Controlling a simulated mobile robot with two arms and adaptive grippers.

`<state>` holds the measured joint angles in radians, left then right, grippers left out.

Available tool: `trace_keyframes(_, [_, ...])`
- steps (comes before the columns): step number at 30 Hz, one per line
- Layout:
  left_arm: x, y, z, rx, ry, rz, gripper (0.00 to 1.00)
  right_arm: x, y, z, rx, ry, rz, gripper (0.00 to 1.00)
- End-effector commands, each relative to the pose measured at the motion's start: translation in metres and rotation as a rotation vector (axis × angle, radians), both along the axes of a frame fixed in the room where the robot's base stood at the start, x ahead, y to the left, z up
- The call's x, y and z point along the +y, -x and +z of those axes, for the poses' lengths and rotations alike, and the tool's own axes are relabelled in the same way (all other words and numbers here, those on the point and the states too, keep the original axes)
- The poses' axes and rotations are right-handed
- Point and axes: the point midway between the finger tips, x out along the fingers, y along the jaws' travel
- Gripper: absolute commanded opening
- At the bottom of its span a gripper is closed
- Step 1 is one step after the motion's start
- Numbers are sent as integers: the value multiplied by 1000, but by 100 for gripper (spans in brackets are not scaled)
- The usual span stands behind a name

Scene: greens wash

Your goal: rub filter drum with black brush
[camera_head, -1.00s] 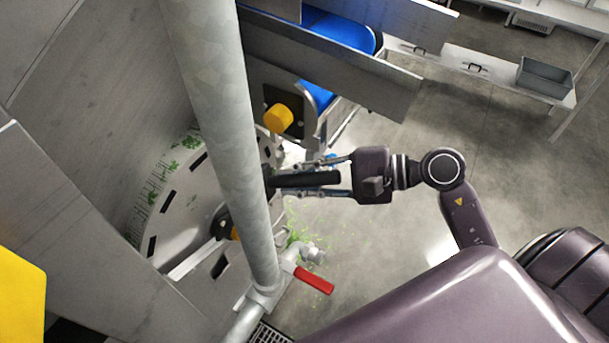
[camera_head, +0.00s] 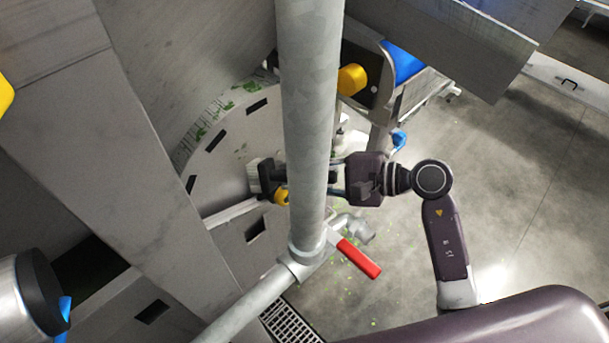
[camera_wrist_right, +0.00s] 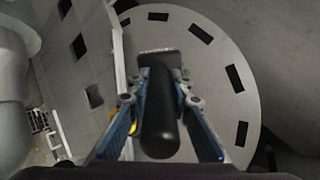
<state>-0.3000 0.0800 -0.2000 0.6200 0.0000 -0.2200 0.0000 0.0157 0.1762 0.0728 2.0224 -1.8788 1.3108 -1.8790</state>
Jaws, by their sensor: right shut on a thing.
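The filter drum (camera_head: 222,160) is a large grey disc with dark slots round its edge and green leaf bits on its rim. It also shows in the right wrist view (camera_wrist_right: 205,55). My right gripper (camera_head: 335,176) is shut on the black brush, partly behind the grey pipe in the head view. The brush head (camera_head: 266,176), with pale bristles, shows left of the pipe in front of the drum's face. Its black handle (camera_wrist_right: 160,115) lies between the fingers in the right wrist view. I cannot tell whether the bristles touch the drum. My left gripper is not in view.
A vertical grey pipe (camera_head: 308,110) stands between the head camera and the brush. A red-handled valve (camera_head: 358,257) sits at its foot. A yellow knob (camera_head: 351,79) is above the gripper. A floor grate (camera_head: 290,323) lies below. Open floor (camera_head: 520,190) is at right.

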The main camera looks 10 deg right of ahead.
Motion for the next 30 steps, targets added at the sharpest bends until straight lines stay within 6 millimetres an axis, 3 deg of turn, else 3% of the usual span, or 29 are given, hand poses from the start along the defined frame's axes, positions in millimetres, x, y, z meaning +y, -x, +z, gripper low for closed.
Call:
trace_keyframes(15, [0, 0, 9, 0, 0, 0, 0, 27, -39, 2, 0, -2, 1, 0])
trace_keyframes(30, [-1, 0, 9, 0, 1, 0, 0, 29, -43, 2, -2, -1, 0, 0])
